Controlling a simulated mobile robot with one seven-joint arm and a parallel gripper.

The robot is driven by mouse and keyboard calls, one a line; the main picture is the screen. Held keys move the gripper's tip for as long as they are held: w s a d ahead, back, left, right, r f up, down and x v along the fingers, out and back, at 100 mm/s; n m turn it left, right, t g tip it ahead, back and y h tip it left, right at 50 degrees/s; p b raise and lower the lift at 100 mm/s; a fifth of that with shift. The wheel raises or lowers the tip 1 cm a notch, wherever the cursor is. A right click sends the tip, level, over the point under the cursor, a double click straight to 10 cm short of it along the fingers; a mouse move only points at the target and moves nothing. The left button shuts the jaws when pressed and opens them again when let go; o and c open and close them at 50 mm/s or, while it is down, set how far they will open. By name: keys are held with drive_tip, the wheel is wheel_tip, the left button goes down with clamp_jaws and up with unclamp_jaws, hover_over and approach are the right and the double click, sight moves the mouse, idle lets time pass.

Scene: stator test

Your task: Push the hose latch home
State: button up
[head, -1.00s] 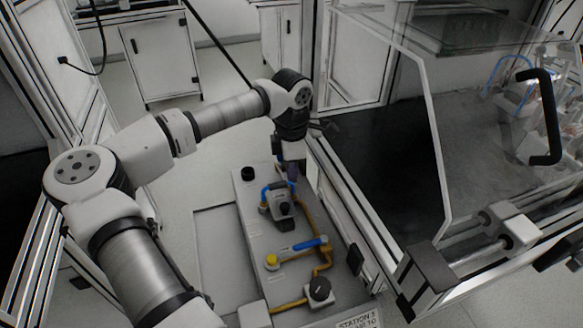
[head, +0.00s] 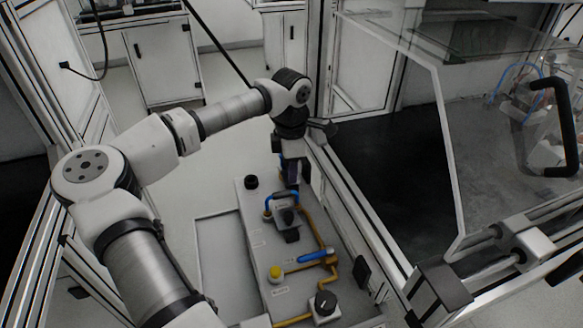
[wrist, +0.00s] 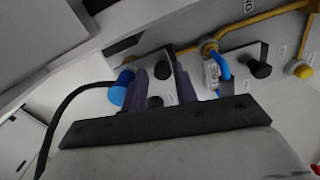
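The hose latch cannot be told for certain. In the wrist view a blue hose connector (wrist: 121,87) with a black hose sits just outside the left finger of my gripper (wrist: 161,89). The two dark purple fingers are apart, with a light plate bearing black knobs (wrist: 159,73) behind and between them. I cannot tell if they touch it. In the head view my gripper (head: 292,184) points down at the far end of the grey panel (head: 251,222), next to a grey block (head: 287,203) with a blue curved hose. Its fingertips are mostly hidden there.
On the panel are a blue-handled valve (head: 314,256), a yellow button (head: 276,272), a black knob (head: 325,302) and a black round cap (head: 251,182). Orange piping runs along the right side. A clear guard door with a black handle (head: 541,130) stands at right.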

wheel_tip(320, 180, up, 14)
drive_tip(key=shift+b, duration=0.3)
drive_tip(key=shift+s+f, duration=0.15)
drive_tip(key=shift+f, duration=0.05)
idle(0.4)
